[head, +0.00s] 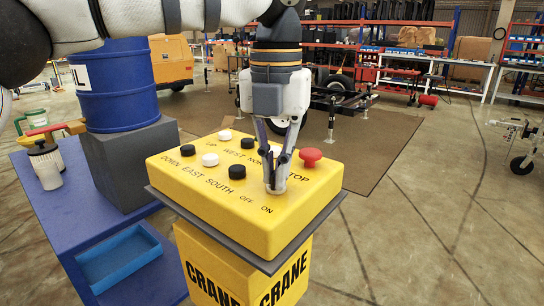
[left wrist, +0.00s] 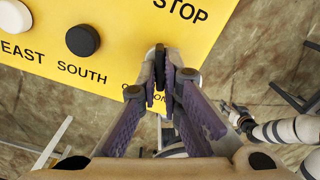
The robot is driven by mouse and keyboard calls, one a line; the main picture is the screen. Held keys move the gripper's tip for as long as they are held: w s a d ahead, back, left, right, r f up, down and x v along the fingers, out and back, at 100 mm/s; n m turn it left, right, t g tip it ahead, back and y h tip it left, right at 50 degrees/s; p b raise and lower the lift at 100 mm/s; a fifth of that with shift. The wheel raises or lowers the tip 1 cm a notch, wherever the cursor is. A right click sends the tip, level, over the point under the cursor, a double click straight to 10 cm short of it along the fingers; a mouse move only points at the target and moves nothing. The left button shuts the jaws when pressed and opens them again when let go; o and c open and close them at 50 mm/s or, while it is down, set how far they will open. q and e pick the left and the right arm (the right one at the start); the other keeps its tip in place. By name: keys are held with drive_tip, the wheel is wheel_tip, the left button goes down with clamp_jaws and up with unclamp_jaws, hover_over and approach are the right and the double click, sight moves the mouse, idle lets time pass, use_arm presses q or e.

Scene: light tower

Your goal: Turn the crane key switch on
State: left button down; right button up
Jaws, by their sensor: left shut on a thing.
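The yellow crane control box (head: 312,205) stands in front of me with its buttons and labels on top. My left gripper (head: 275,184) points down at the box's front right, shut on the dark crane key (left wrist: 160,62). The key switch's pale round base (head: 275,189) shows under the fingertips, just behind the OFF and ON labels. In the left wrist view the fingers hide most of the switch and part of those labels. I cannot tell which label the key points to. A small, blurry gripper, likely my right one (left wrist: 236,116), shows away from the box.
A red stop button (head: 311,157) sits right of my left gripper. Several black and white buttons (head: 237,172) lie to its left. A blue cart (head: 58,195) with a blue drum (head: 118,88) stands left of the box. Open floor lies to the right.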

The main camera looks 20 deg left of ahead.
use_arm(q)
drive_tip(key=shift+s+r+m+p, duration=0.1)
drive_tip(key=shift+r+m+p, duration=0.35)
drive_tip(key=shift+m+p, duration=0.3)
drive_tip(key=shift+f+m, duration=0.2)
drive_tip(key=shift+m, duration=0.35)
drive_tip(key=m, duration=0.2)
drive_tip(key=shift+a+f+m, duration=0.1)
drive_tip(key=shift+f+m, duration=0.15)
drive_tip(key=shift+m, duration=0.15)
drive_tip(key=m, duration=0.4)
drive_tip(key=shift+w+m, duration=0.2)
drive_tip(key=shift+m, duration=0.1)
use_arm(e)
drive_tip(key=shift+t, duration=0.6)
drive_tip(key=w+r, duration=0.2)
drive_tip(key=w, duration=0.1)
drive_tip(key=shift+r, duration=0.4)
use_arm(q)
drive_tip(key=shift+m, duration=0.3)
drive_tip(key=c, duration=1.8)
unclamp_jaws()
drive_tip(key=shift+o, duration=0.2)
